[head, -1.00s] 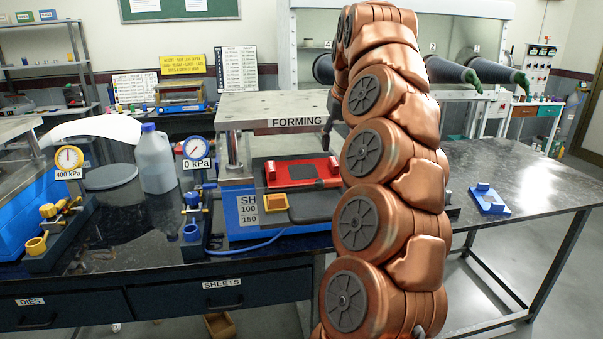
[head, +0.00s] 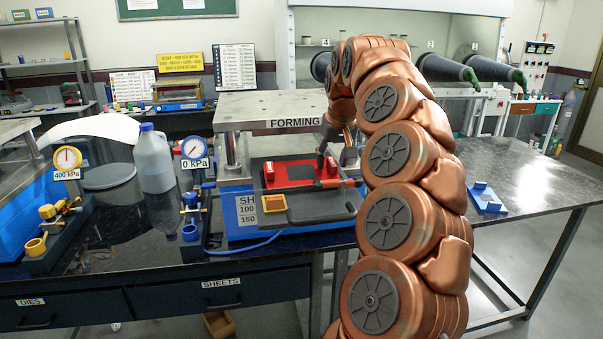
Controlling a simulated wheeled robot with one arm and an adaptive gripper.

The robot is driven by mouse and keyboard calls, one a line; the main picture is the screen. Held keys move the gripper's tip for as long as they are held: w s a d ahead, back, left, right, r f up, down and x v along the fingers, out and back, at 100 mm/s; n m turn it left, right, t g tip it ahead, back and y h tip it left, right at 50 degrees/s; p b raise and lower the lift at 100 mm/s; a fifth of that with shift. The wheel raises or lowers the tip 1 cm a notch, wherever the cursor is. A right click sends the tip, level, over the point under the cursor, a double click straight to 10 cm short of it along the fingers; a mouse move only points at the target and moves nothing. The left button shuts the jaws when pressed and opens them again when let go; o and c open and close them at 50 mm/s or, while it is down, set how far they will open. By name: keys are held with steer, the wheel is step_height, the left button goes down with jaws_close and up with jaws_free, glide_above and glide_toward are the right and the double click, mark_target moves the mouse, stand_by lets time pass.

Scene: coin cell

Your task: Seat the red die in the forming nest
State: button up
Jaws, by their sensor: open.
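My gripper (head: 328,165) is at the right end of the die, under the press's top plate edge. It is open, its fingers small and partly hidden by my arm. I cannot tell whether it touches the die.
A yellow block (head: 274,203) sits at the tray's front left. A blue die-like piece (head: 486,200) lies on the right table. A jug (head: 155,160) and a 0 kPa gauge (head: 194,148) stand left of the press. The right table is mostly bare.

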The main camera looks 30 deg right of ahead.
jaws_close()
stand_by(0.3)
stand_by(0.3)
